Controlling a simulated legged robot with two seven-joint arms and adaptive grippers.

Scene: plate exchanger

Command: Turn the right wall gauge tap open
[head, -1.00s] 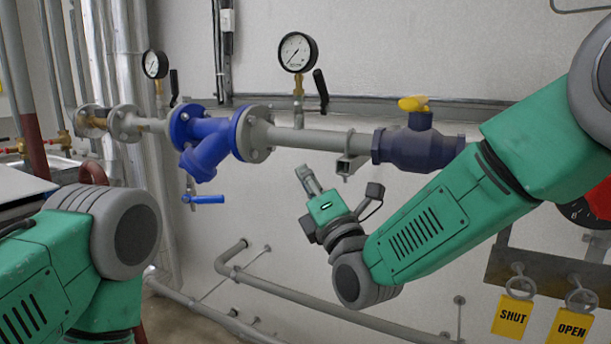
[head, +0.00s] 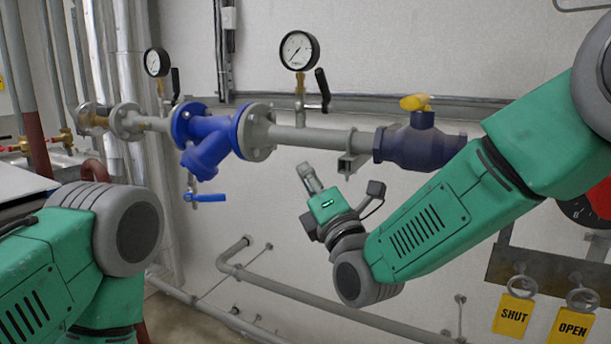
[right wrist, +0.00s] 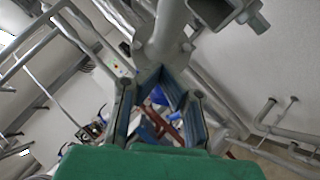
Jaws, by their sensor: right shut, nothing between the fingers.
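The right wall gauge (head: 299,50) is a round white dial with a black rim above the grey pipe. Its tap has a black lever (head: 323,88) beside the gauge stem, tilted a little from upright, top end to the left. My right gripper (head: 307,174) is shut and empty, pointing up and left below the pipe, well below the lever and apart from it. In the right wrist view its fingers (right wrist: 158,73) meet below a grey pipe; the lever cannot be made out there. My left arm shows at the lower left, but its gripper is out of view.
The grey pipe (head: 330,139) and its bracket (head: 351,164) lie above my right gripper. A blue strainer (head: 208,140) is to the left, a dark valve with yellow handle (head: 415,103) to the right. The left gauge (head: 157,62) has its own black lever.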

